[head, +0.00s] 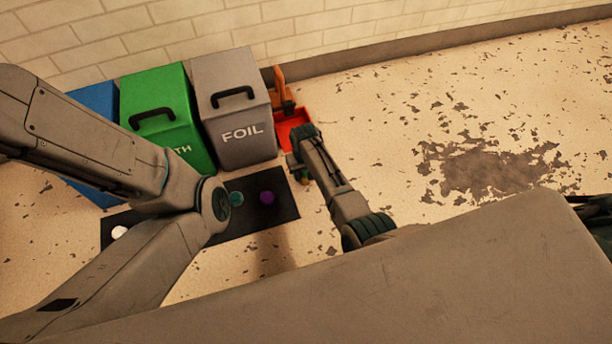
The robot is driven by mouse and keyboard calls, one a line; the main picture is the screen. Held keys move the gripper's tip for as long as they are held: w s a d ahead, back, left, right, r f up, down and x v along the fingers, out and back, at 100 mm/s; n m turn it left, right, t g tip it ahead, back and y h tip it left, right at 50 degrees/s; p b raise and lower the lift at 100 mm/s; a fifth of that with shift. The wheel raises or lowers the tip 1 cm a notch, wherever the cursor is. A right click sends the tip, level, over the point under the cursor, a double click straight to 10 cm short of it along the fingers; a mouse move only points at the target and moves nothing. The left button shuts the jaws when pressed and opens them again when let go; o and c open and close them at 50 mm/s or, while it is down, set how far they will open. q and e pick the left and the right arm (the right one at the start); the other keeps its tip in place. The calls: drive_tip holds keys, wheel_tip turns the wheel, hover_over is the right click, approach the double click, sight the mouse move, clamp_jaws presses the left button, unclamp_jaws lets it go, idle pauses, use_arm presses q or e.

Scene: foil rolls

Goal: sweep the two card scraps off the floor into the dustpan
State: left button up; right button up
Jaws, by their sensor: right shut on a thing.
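The red-orange dustpan (290,122) is on the floor beside the grey bin, near the wall. An orange-brown upright part (279,84) rises behind it; I cannot tell whether it belongs to the dustpan. My right gripper (298,167) is low, just in front of the dustpan, pointing down. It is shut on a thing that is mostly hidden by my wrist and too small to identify. My left arm crosses the left side, but its gripper is not in view. I cannot make out either card scrap.
A grey FOIL bin (235,115), a green bin (163,105) and a blue bin (96,98) stand along the wall. A dark mat (246,222) in front carries a purple, a teal and a white round thing. The worn floor (470,110) to the right is open.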

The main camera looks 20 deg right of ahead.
drive_tip(key=shift+w+b, duration=0.8)
drive_tip(key=shift+w, duration=0.7)
drive_tip(key=shift+w+a+b, duration=0.1)
drive_tip(key=shift+w+b, duration=1.8)
drive_tip(key=shift+w, duration=0.55)
drive_tip(key=shift+w, duration=0.1)
drive_tip(key=shift+w+b, duration=0.4)
drive_tip(key=shift+b, duration=0.05)
